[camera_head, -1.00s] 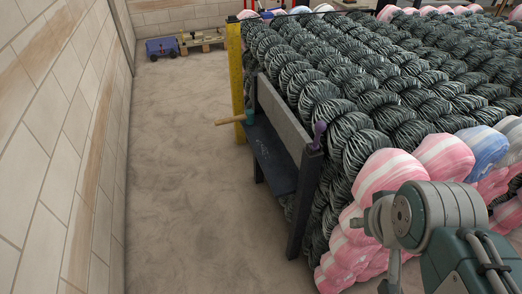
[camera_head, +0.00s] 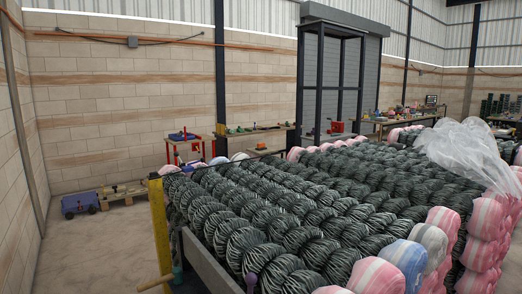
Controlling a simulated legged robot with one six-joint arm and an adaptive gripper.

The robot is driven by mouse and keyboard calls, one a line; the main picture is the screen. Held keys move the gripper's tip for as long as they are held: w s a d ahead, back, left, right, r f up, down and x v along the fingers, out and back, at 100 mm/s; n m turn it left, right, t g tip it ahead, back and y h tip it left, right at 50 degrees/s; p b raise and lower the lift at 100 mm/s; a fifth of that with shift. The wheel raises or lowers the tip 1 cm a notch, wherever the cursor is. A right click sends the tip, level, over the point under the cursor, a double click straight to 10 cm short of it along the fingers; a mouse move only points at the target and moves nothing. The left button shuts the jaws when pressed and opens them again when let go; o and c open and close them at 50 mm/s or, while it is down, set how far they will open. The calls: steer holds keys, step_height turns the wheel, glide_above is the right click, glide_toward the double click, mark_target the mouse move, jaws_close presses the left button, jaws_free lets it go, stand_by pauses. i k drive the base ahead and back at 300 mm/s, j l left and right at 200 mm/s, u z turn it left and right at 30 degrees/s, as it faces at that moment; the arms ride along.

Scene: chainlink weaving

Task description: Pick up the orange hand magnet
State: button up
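I cannot make out an orange hand magnet for certain in the body camera view. Small coloured items stand on the far benches, among them a red-orange item (camera_head: 337,127) on the back bench, too small to identify. A tool with a wooden handle (camera_head: 155,284) and a teal head sits at the near left corner of the stack, by the yellow post (camera_head: 158,225). My gripper is out of view.
A large stack of dark wire coils (camera_head: 250,240) fills the centre and right, with pink-and-white wrapped coils (camera_head: 380,274) in front and clear plastic sheeting (camera_head: 465,150) on top. A blue wheeled box (camera_head: 80,204) stands by a pallet (camera_head: 122,196). Some floor is open at left.

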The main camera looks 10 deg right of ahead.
mark_target(260, 146)
steer(key=i+j+u, duration=0.2)
steer(key=j, duration=0.2)
steer(key=i+j+u, duration=0.2)
steer(key=j, duration=0.15)
steer(key=i+j+u, duration=0.15)
steer(key=i, duration=0.3)
steer(key=i+j+u, duration=0.15)
steer(key=i+j, duration=0.2)
steer(key=i+j+u, duration=0.15)
steer(key=i, duration=3.25)
steer(key=i+j+z, duration=0.15)
steer(key=i+z, duration=0.2)
steer(key=i, duration=1.1)
steer(key=i+l+z, duration=0.1)
steer(key=i+z, duration=0.35)
steer(key=i, duration=0.3)
steer(key=i+j+z, duration=0.2)
steer(key=i+z, duration=0.3)
steer(key=i, duration=0.25)
steer(key=i+l+z, duration=0.15)
steer(key=i+z, duration=1)
steer(key=i+j+z, duration=0.2)
steer(key=z, duration=0.15)
steer(key=i+l+z, duration=0.15)
steer(key=i+z, duration=0.8)
steer(key=i+j+z, duration=0.2)
steer(key=z, duration=0.25)
steer(key=i, duration=0.1)
